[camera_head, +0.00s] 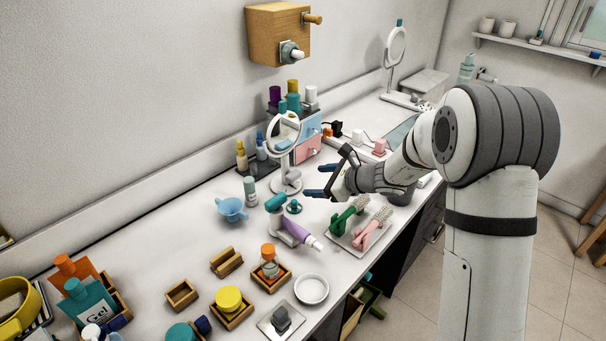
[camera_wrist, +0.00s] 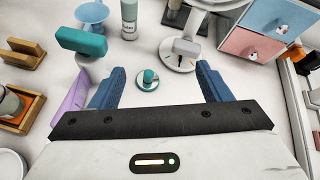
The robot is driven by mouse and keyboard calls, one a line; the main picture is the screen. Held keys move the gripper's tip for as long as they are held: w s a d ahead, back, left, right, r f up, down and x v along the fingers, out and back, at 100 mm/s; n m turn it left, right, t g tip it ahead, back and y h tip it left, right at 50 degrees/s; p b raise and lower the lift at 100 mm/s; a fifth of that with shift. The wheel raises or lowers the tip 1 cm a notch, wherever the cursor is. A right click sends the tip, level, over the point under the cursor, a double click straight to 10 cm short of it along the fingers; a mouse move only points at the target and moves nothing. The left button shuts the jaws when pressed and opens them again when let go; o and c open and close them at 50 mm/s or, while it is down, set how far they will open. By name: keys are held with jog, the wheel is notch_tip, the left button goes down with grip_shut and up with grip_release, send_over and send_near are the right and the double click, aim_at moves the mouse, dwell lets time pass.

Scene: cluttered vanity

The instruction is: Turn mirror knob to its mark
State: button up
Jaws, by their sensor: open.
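A round white table mirror (camera_head: 285,132) stands on a round base near the middle of the vanity. The wrist view shows its base (camera_wrist: 170,61) with a grey knob (camera_wrist: 187,47) low on the stand. A small dark mark seems to sit by the knob, but its alignment is too small to tell. My gripper (camera_head: 318,181) is open and empty, just right of the mirror base in the head view. In the wrist view my gripper (camera_wrist: 159,70) has its blue fingers spread, with the knob beyond the fingertips and apart from them.
A small teal-topped piece (camera_wrist: 147,80) lies between my fingers' lines of reach. A teal-headed item (camera_wrist: 82,41) and purple tube (camera_head: 300,232) are close by. Blue and pink drawers (camera_wrist: 250,46) stand right of the mirror. A brush tray (camera_head: 345,240) lies in front.

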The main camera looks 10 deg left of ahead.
aim_at(296, 177)
jog(key=w+a+f+m, duration=0.1)
jog(key=w+a+f, duration=0.1)
jog(key=w, duration=0.1)
jog(key=w+a+f+m+t+p, duration=0.1)
jog(key=w+a+f+m, duration=0.1)
jog(key=a, duration=0.1)
jog(key=w+a+f+m+t, duration=0.1)
jog(key=w+a+f, duration=0.1)
jog(key=w+f, duration=0.1)
jog(key=shift+w+a+p, duration=0.35)
jog(key=c, duration=0.9)
jog(key=shift+d, duration=0.2)
jog(key=shift+c, duration=0.4)
jog(key=shift+a, duration=0.15)
jog(key=shift+f+b, duration=0.15)
jog(key=shift+b, duration=0.4)
